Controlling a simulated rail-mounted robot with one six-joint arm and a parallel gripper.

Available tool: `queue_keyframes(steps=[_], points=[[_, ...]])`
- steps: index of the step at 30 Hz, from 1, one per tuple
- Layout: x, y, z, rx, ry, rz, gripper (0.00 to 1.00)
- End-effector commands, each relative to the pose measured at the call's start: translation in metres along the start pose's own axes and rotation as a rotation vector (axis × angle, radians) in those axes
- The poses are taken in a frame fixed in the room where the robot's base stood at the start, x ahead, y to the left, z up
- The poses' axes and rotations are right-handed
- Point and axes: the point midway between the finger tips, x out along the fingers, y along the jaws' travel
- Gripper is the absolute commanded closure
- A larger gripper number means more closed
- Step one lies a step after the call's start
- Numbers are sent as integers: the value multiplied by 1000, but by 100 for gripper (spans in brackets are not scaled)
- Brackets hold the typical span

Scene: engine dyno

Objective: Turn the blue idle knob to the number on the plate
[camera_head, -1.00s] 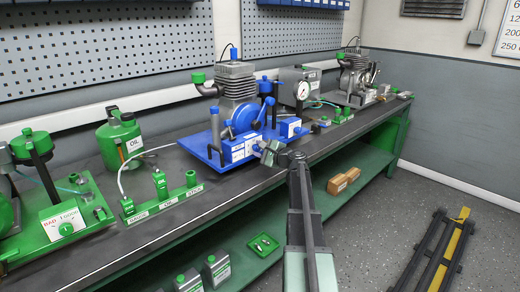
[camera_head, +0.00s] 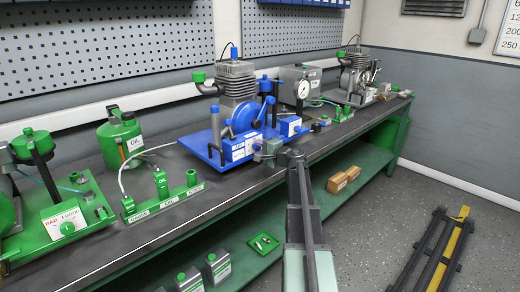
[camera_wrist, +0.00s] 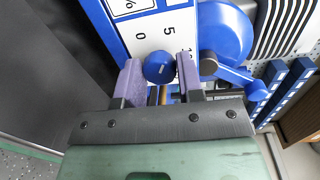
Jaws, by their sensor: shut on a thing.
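The blue idle knob (camera_wrist: 160,67) sits between my gripper's two fingers in the wrist view, on a white dial plate (camera_wrist: 155,45). The dial shows 0 and 5, and another number is partly hidden by the right finger. A boxed label on the plate is cut off at the top edge, so its number cannot be read. My gripper (camera_wrist: 161,80) is shut on the knob. A small light mark shows on the knob's face. In the head view, my gripper (camera_head: 266,149) is at the front of the blue engine stand (camera_head: 215,150) and hides the knob.
A blue lever and flywheel (camera_wrist: 222,40) are close to the right finger in the wrist view. Another grey engine (camera_head: 355,75) stands farther right. The floor at right is mostly open.

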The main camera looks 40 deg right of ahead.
Motion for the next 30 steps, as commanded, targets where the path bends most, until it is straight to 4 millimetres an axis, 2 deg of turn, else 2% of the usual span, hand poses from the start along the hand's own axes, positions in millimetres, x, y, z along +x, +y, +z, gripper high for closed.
queue_keyframes(steps=[7,8,12,22,26,30], points=[[-1,1,1,-1,-1,2,89],[-1,1,1,-1,-1,2,63],[-1,1,1,0,-1,2,41],[-5,0,0,1,1,1,40],[-28,0,2,1,2,1,40],[-65,-1,2,1,3,1,40]])
